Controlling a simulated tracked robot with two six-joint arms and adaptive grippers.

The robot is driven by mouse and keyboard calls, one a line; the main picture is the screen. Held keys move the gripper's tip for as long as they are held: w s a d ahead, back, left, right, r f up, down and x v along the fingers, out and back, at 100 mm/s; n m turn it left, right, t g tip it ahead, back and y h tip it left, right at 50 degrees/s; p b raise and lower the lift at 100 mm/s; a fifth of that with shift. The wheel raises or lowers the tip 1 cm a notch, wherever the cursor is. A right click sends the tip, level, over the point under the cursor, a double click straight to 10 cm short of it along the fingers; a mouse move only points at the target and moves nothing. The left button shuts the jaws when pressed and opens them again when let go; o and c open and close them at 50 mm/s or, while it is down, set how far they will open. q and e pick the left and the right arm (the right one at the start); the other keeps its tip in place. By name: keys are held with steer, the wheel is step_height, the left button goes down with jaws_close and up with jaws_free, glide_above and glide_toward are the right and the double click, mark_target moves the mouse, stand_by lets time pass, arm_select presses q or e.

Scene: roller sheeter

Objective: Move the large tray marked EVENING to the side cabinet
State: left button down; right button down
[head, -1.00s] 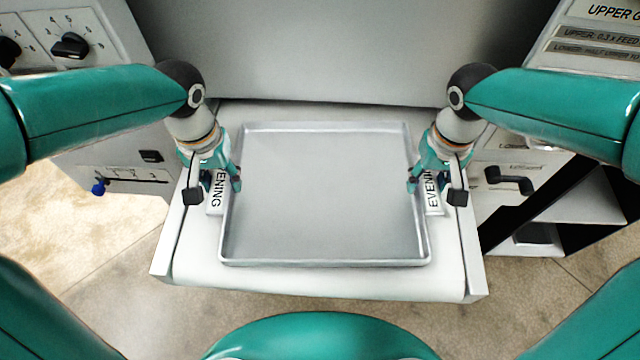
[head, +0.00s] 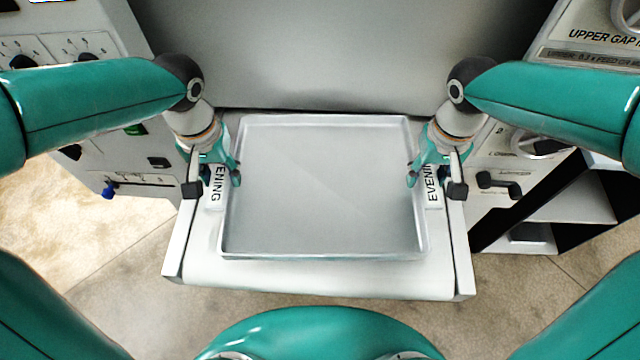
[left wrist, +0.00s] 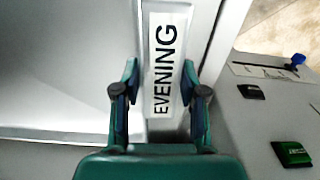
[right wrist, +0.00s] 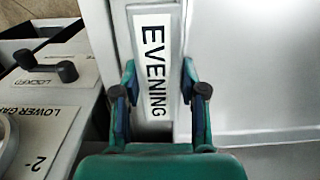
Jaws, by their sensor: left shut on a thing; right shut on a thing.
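The large grey metal tray (head: 320,190) is empty and level in the head view, above or on the white machine bed (head: 318,280); I cannot tell if it touches the bed. White EVENING labels mark its left side (head: 216,185) and right side (head: 433,185). My left gripper (head: 222,178) is shut on the tray's left edge, and the left wrist view shows the fingers astride the EVENING label (left wrist: 165,65). My right gripper (head: 426,178) is shut on the right edge, astride the other label (right wrist: 155,65) in the right wrist view.
A machine panel with dials (head: 60,50) and a blue knob (head: 108,190) stands at left. At right are the gap panel (head: 590,45), a dark handle (head: 498,184) and open shelving (head: 575,205). A grey machine wall (head: 330,55) rises behind the tray. Floor shows in front.

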arm_select(q)
steer(key=shift+r, duration=0.35)
arm_select(e)
steer(key=shift+r, duration=0.35)
arm_select(q)
steer(key=shift+f, duration=0.15)
arm_select(e)
steer(key=shift+f, duration=0.15)
arm_select(q)
steer(key=shift+f+b, duration=0.6)
steer(key=shift+b, duration=0.05)
arm_select(e)
steer(key=shift+f, duration=0.6)
arm_select(q)
steer(key=shift+s, duration=0.1)
arm_select(e)
steer(key=shift+s, duration=0.1)
